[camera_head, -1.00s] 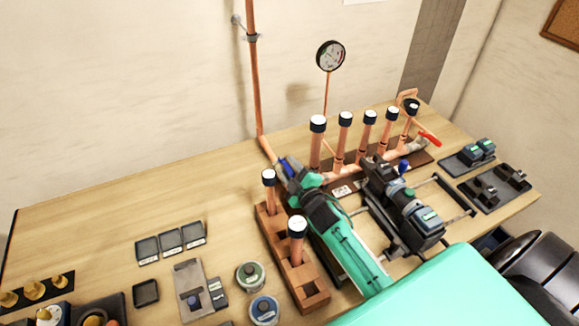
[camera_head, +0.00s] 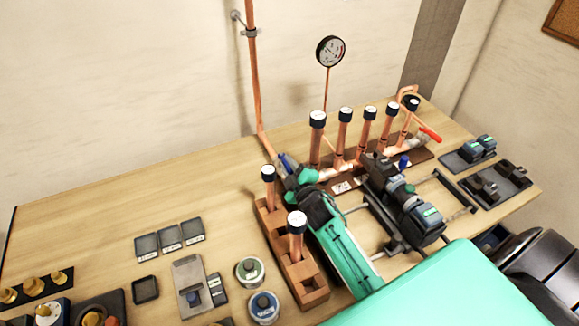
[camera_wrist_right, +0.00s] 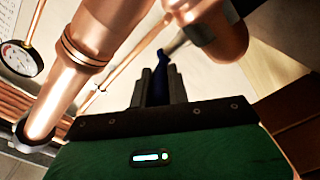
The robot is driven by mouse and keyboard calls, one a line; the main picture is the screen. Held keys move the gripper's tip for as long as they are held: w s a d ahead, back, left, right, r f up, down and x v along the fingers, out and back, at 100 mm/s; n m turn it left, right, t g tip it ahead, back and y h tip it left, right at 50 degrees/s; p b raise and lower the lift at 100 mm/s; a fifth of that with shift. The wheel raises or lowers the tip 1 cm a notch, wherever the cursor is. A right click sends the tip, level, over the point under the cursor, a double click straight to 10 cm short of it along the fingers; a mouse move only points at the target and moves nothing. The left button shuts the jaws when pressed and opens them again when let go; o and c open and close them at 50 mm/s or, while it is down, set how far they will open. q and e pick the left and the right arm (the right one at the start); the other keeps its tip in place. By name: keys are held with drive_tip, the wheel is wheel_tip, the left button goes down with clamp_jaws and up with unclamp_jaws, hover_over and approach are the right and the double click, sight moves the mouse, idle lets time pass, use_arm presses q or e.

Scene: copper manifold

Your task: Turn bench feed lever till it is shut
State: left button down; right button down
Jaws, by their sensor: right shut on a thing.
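The bench feed lever (camera_head: 285,160) is a blue handle at the left end of the copper manifold, by the foot of the tall wall pipe. My right gripper (camera_head: 288,168), on its green arm, is at this handle and covers part of it and its valve. In the right wrist view the two dark fingers (camera_wrist_right: 161,77) are shut on the blue lever (camera_wrist_right: 160,63), with copper pipes close on both sides. How far the lever is turned is hard to tell. My left gripper is not in view.
Several capped copper stubs (camera_head: 344,130) rise from the manifold to the right. A wooden block (camera_head: 297,265) with two capped pipes stands close left of my arm. A red lever (camera_head: 430,135) is at the manifold's far end. The bench (camera_head: 110,220) is clear at back left.

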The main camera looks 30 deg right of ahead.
drive_tip(key=shift+a+m+h+b, duration=0.25)
drive_tip(key=shift+m+h+b, duration=0.15)
drive_tip(key=shift+h, duration=0.2)
drive_tip(key=c, duration=1.3)
unclamp_jaws()
drive_tip(key=shift+c, duration=0.2)
drive_tip(key=shift+s, duration=0.1)
drive_tip(key=shift+s+f, duration=0.1)
drive_tip(key=shift+s, duration=0.15)
drive_tip(key=s+a+b, duration=0.1)
drive_tip(key=s+b, duration=0.3)
drive_tip(key=s, duration=0.9)
drive_tip(key=shift+a, duration=0.4)
